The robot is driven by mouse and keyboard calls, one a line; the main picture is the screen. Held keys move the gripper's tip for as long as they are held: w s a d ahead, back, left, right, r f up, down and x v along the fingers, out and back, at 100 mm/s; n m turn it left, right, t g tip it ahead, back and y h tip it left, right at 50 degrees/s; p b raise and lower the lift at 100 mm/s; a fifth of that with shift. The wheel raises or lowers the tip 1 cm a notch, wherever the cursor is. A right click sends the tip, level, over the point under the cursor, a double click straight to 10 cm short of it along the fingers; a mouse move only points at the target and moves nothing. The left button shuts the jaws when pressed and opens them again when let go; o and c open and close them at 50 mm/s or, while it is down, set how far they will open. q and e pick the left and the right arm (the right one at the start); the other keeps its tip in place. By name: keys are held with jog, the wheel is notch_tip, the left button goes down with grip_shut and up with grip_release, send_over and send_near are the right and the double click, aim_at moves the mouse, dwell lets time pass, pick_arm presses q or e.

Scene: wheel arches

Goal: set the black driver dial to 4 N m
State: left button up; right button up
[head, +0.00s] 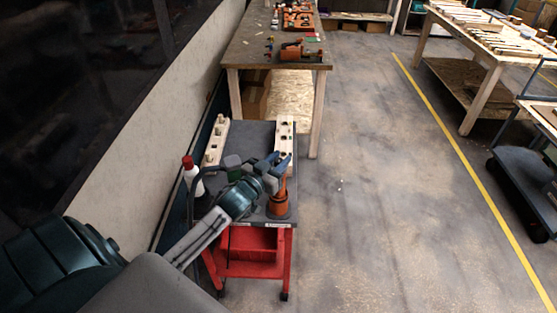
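My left gripper (280,159) is over the right side of a dark-topped cart, with its two blue fingers a little apart. No object shows between the fingertips. An orange tool (279,204) stands upright on the cart just below and in front of the gripper, and its upper part is partly hidden by it. I cannot make out a black driver, its dial or any scale marks at this size. My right gripper is not in view.
The cart (252,136) has a red lower frame and carries two pale slotted blocks (215,141) and a white bottle with a red cap (193,178). A wall runs close on the left. A workbench (250,48) stands behind. Open floor lies to the right.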

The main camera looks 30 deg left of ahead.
pick_arm(q)
jog(key=shift+o, duration=1.4)
jog(key=shift+s+f, duration=0.15)
jog(key=shift+s, duration=0.2)
jog(key=s+b, duration=0.5)
jog(key=s, duration=0.5)
jog(key=shift+a+b, duration=0.2)
jog(key=shift+b, duration=0.1)
